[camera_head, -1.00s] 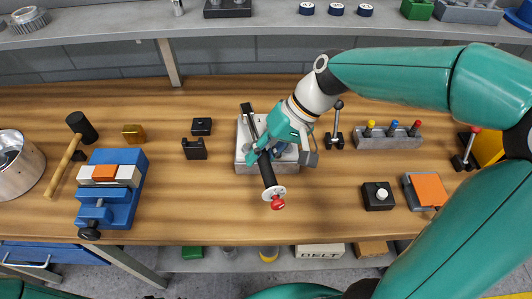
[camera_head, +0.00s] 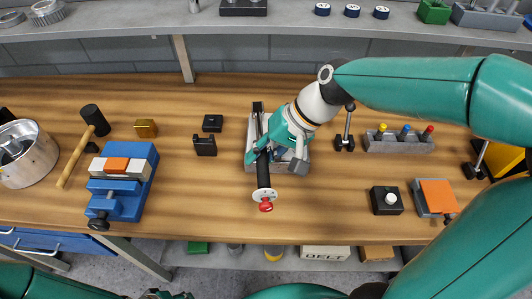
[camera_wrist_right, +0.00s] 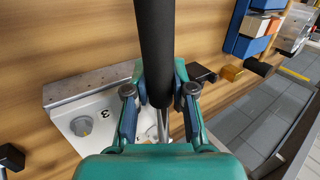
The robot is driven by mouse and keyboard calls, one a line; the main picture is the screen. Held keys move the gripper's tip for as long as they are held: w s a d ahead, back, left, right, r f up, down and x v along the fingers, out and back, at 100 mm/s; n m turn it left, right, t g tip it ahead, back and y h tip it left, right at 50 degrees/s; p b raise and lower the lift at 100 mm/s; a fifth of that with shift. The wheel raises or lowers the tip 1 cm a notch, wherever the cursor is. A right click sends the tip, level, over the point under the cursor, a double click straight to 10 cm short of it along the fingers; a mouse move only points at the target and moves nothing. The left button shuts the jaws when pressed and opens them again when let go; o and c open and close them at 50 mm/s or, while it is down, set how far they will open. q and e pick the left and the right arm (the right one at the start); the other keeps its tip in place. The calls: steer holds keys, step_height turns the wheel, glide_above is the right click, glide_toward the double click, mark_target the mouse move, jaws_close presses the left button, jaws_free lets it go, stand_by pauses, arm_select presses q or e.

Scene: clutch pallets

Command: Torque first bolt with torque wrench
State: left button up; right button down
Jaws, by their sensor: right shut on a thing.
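The torque wrench (camera_head: 264,178) is a long black bar with a pale disc and a red knob at its near end. My right gripper (camera_head: 272,150) is shut on the wrench handle. In the right wrist view the black handle (camera_wrist_right: 155,50) runs between the two fingers of my right gripper (camera_wrist_right: 160,95). The block (camera_wrist_right: 90,90) shows there with a bolt head (camera_wrist_right: 80,126) and the number 3 beside it. The other bolts and the wrench's working end are hidden. My left gripper is not clearly visible.
A blue vise (camera_head: 118,205), a hammer (camera_head: 84,150) and a metal pot (camera_head: 28,160) stand at left. Small black blocks (camera_head: 205,146) sit left of the plate. A rack with coloured knobs (camera_head: 400,144), a button box (camera_head: 387,200) and an orange-topped box (camera_head: 437,196) are at right.

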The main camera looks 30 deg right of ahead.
steer(key=shift+w+a+r, duration=0.1)
steer(key=shift+w+a, duration=0.05)
stand_by(0.3)
steer(key=shift+w+a+m+t+p, duration=0.5)
steer(key=shift+a+m, duration=0.25)
steer(key=shift+m, duration=0.15)
steer(key=shift+h, duration=0.3)
steer(key=shift+w+a+m+t+h+p, duration=0.35)
steer(key=shift+w+a+m+p, duration=0.4)
steer(key=shift+p, duration=0.35)
steer(key=shift+s, duration=0.1)
